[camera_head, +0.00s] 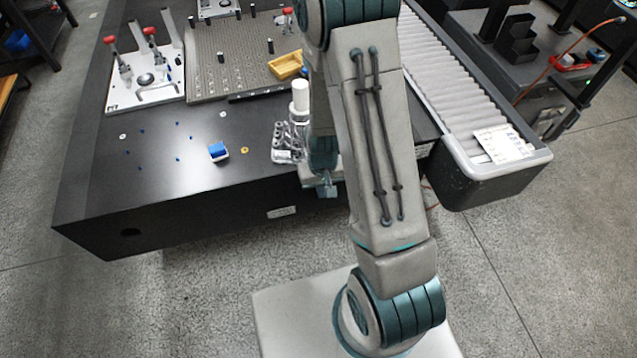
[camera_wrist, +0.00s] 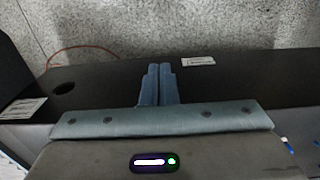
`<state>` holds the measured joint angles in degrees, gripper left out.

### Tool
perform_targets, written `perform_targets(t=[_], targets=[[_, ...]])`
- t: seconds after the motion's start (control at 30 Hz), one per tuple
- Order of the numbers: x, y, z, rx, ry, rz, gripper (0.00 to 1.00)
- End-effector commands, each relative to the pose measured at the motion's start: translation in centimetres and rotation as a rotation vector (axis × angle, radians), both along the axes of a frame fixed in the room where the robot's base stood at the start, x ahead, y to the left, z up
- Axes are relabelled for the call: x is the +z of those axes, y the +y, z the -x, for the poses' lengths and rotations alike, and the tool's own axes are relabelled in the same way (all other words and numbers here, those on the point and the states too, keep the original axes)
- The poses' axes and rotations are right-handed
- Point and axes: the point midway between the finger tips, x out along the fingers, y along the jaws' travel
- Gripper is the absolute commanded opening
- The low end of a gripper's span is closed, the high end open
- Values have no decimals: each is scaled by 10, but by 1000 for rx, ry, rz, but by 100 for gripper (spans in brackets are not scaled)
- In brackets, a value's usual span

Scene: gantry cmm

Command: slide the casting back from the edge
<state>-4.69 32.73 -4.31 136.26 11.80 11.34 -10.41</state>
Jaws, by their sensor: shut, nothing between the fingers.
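The casting (camera_head: 287,143) is a silvery grey part with round bores. It sits at the front edge of the black granite table (camera_head: 165,200), and my arm passes close along its right side. My gripper (camera_head: 328,191) is low at the table's front edge, just right of the casting. In the wrist view the two blue fingers (camera_wrist: 158,84) are together with nothing between them. They point over the dark table side toward the floor. The casting does not show in the wrist view.
A white cylinder (camera_head: 300,96) stands behind the casting. A plate with holes (camera_head: 235,62), holding a yellow tray (camera_head: 287,65), is farther back. A roller conveyor (camera_head: 455,80) runs along the right.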

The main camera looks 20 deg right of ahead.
Motion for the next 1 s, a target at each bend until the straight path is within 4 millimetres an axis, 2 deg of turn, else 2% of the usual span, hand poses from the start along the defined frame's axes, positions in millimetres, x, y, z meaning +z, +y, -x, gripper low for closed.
perform_targets(t=[0.23, 0.33, 0.5, 1.0], targets=[[-36, 0, 1, 1, 3, -1, 0], [-32, 0, -16, 1, -3, 0, 0], [-33, 0, -33, 1, -1, 0, 0], [-35, 1, -41, 2, -1, 0, 0]])
